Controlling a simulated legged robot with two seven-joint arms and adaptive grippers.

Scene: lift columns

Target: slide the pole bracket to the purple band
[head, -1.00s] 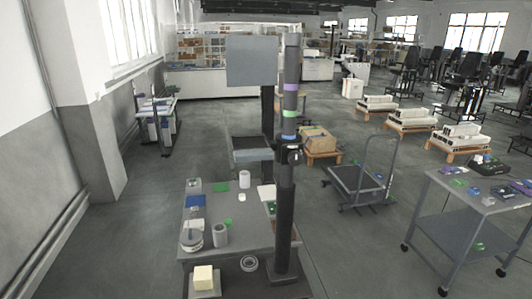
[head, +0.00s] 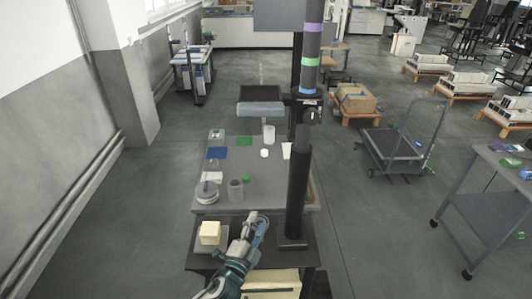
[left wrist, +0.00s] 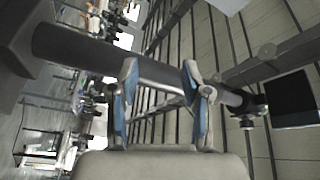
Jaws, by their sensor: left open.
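The upright grey pole (head: 311,77) carries a purple band (head: 313,27) near the top, a green band (head: 310,61) below it and a blue band (head: 307,91) lower still. The dark pole bracket (head: 302,110), with a knob on its side, sits just under the blue band. My left gripper (head: 257,226) is open, low and left of the pole, well below the bracket. In the left wrist view my left gripper (left wrist: 162,82) spreads its blue-padded fingers; a dark pole (left wrist: 80,48) crosses behind them, with no clear grip on it. My right gripper is not seen.
A grey table (head: 262,185) with cups and coloured pads stands behind the gripper. A yellow block (head: 210,231) is left of the gripper.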

